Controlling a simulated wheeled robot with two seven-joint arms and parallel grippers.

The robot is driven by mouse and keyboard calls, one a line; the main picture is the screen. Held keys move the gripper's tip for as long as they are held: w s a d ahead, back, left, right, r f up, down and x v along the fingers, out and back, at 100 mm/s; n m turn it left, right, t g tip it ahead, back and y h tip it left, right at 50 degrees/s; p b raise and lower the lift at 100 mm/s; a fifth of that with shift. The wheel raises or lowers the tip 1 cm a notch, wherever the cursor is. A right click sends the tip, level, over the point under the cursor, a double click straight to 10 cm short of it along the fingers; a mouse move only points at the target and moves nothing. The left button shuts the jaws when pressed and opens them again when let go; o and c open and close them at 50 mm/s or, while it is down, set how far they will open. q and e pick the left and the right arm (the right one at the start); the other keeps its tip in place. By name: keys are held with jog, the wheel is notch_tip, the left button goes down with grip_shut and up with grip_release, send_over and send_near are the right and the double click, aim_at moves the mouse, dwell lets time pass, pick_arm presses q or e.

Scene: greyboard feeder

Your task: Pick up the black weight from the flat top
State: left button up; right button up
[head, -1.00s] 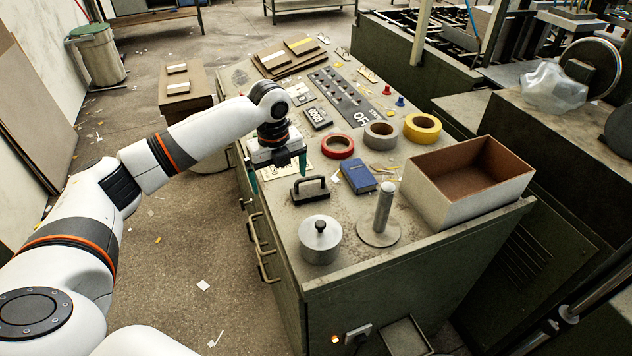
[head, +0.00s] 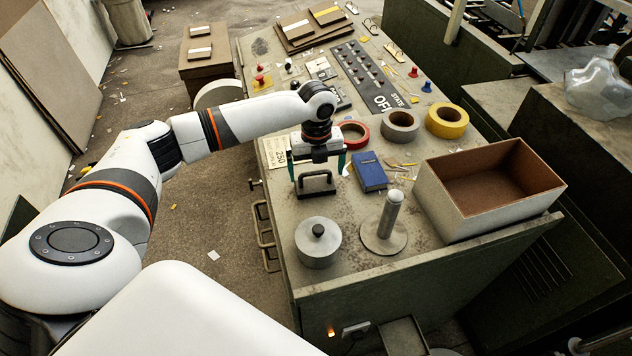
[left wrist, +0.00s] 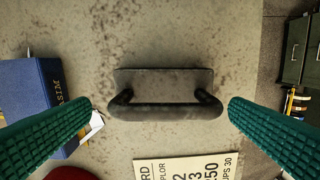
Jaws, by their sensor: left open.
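The black weight (head: 316,191), a flat block with a raised bar handle, lies on the flat grey top (head: 350,261) of the cabinet. It also shows in the left wrist view (left wrist: 163,78), centred, its handle running across the picture. My left gripper (head: 317,172) is open and empty just above the weight. In the left wrist view its green ribbed fingers (left wrist: 160,112) stand apart, one beyond each end of the handle, with a gap on both sides. My right gripper is in neither view.
A blue book (head: 370,172) lies right of the weight. A lidded metal pot (head: 318,245) and an upright post on a disc (head: 384,240) stand nearer. Tape rolls (head: 401,126) and an open box (head: 440,208) are to the right. A printed card (left wrist: 190,168) lies close by.

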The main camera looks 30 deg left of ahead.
aim_at(315, 184)
pick_arm(q)
jog(key=f, duration=0.1)
jog(key=f+p, duration=0.1)
jog(key=f, duration=0.1)
jog(key=shift+s+f, duration=0.25)
jog(key=shift+s, duration=0.15)
jog(key=shift+f, duration=0.3)
jog(key=shift+w+f, duration=0.1)
jog(key=shift+f, duration=0.05)
jog(key=shift+c, duration=0.2)
jog(key=c, duration=1.2)
jog(key=shift+w, duration=0.1)
jog(key=shift+c, duration=0.6)
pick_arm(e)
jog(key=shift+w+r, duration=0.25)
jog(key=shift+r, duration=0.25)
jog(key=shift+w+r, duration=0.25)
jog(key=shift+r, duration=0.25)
